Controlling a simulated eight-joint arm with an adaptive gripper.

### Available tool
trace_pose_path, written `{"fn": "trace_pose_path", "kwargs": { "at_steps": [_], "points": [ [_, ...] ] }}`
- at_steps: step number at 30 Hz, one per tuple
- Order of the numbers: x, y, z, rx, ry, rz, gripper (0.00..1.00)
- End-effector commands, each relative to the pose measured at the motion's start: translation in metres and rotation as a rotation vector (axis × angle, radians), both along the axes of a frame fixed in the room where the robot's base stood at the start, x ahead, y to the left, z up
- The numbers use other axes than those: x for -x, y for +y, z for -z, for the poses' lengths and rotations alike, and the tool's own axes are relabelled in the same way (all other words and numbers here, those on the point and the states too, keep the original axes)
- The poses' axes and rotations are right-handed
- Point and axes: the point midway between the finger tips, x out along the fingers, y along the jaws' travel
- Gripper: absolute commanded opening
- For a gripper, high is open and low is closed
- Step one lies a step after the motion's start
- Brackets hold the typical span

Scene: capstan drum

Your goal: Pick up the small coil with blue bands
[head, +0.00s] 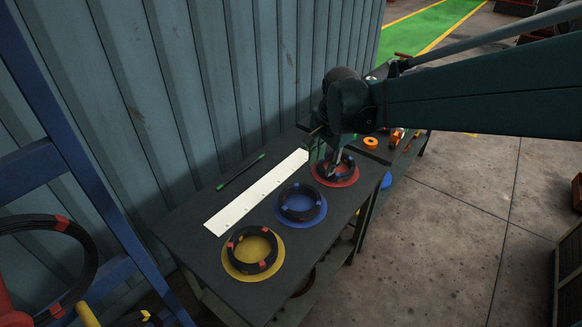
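Three small black coils lie in a row on round coloured discs on a dark table (200,262). The far coil (347,171) is on the red disc (346,182); it seems to have blue bands, but my gripper partly covers it. The middle coil (284,211) is on the blue disc (301,223); its band colour is hard to tell. The near coil (237,262) is on the yellow disc (250,276) and has red bands. My gripper (332,168) points down at the left part of the far coil. I cannot tell whether its fingers touch or hold it.
A white strip (255,193) and a thin dark rod with green ends (241,172) lie left of the coils. A corrugated wall (200,90) borders the table. An orange ring (370,143) lies beyond my gripper. A blue frame (60,165) stands at left.

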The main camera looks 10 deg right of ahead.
Motion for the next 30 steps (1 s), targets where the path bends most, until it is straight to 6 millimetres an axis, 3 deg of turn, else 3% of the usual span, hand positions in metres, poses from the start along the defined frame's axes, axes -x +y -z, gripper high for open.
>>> {"fn": "trace_pose_path", "kwargs": {
  "at_steps": [14, 30],
  "points": [
    [-0.066, 0.012, 0.041, -0.054, 0.093, 0.253, 0.32],
    [-0.130, 0.028, 0.108, -0.086, 0.193, 0.547, 0.32]
  ]
}}
